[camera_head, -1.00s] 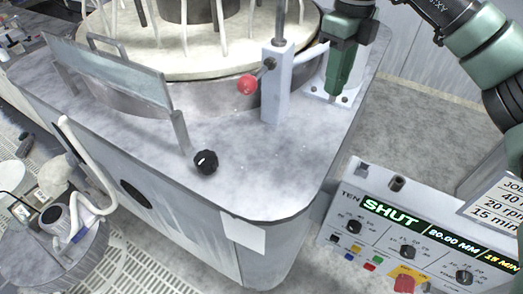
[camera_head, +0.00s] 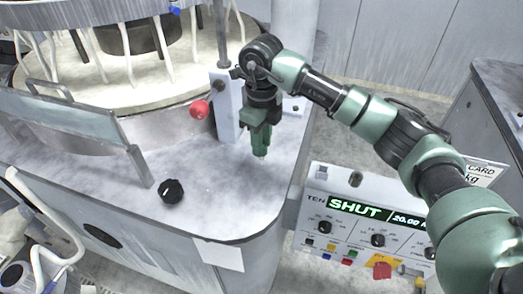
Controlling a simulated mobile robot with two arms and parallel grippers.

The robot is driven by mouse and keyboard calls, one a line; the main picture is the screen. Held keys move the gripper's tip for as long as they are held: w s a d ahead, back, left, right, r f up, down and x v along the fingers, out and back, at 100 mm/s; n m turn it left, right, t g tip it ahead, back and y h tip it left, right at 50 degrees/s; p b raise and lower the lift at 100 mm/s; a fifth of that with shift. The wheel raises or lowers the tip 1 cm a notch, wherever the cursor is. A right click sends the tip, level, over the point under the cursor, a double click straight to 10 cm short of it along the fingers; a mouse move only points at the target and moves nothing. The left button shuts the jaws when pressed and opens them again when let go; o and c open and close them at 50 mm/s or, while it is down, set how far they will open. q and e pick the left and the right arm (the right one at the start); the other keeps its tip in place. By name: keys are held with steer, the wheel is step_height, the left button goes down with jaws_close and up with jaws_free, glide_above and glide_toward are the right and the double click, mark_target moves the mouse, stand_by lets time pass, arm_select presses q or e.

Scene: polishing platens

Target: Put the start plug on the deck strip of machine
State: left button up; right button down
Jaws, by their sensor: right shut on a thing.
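My right gripper (camera_head: 261,153) points down over the grey deck strip (camera_head: 225,195) of the machine, right of the white post. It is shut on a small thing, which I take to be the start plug. The plug is hidden by the green fingers, so I cannot make out its shape. The fingertips look close above the deck, but I cannot tell whether anything touches it. My left gripper is not in view.
A black knob (camera_head: 171,191) stands on the deck. A red ball handle (camera_head: 199,109) juts from the white post (camera_head: 224,105). A clear guard (camera_head: 75,135) edges the round platen (camera_head: 95,75). A control box (camera_head: 370,225) reading SHUT stands at the lower right.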

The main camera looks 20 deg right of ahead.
mark_target(262, 159)
step_height(262, 159, down, 4)
steer(key=shift+r+p, duration=0.1)
steer(key=shift+p, duration=0.55)
steer(key=shift+f, duration=0.4)
steer(key=shift+f+b, duration=0.25)
steer(key=shift+b, duration=0.05)
steer(key=c, duration=1.1)
jaws_free()
steer(key=shift+r, duration=0.1)
steer(key=shift+r, duration=0.1)
